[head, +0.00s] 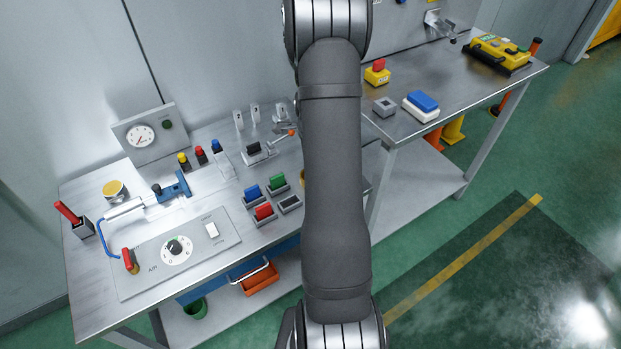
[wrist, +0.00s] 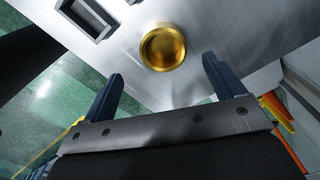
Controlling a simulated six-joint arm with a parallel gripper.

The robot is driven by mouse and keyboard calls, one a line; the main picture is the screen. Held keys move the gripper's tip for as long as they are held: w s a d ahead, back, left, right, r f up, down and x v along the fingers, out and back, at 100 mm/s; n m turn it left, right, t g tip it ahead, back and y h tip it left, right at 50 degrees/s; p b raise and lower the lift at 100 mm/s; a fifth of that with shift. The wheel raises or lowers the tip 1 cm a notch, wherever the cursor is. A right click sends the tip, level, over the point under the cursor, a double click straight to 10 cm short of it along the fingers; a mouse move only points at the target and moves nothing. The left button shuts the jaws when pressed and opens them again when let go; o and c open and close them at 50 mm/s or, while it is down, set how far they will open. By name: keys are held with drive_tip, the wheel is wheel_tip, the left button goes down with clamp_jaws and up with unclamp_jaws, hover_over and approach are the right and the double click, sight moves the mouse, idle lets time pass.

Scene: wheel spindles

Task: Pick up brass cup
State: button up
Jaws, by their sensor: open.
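The brass cup (wrist: 163,47) is a round, shiny golden cup on the metal bench top in the wrist view, seen from above into its open mouth. In the head view my arm hides nearly all of it; only a small yellow sliver shows at the arm's left edge. My gripper (wrist: 162,70) is open, its two dark blue fingers apart and nothing between them. The cup appears beyond the fingertips, roughly centred between them and apart from both. In the head view my gripper is hidden behind my arm.
An empty grey square holder (head: 290,203) lies near the cup, beside holders with blue, green and red blocks. A second bench (head: 440,125) stands to the right. The bench's front edge is close to the cup.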

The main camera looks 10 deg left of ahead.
drive_tip(key=shift+w+f, duration=0.2)
drive_tip(key=shift+f, duration=3)
drive_tip(key=shift+c, duration=0.4)
drive_tip(key=c, duration=1.1)
drive_tip(key=shift+c, duration=0.2)
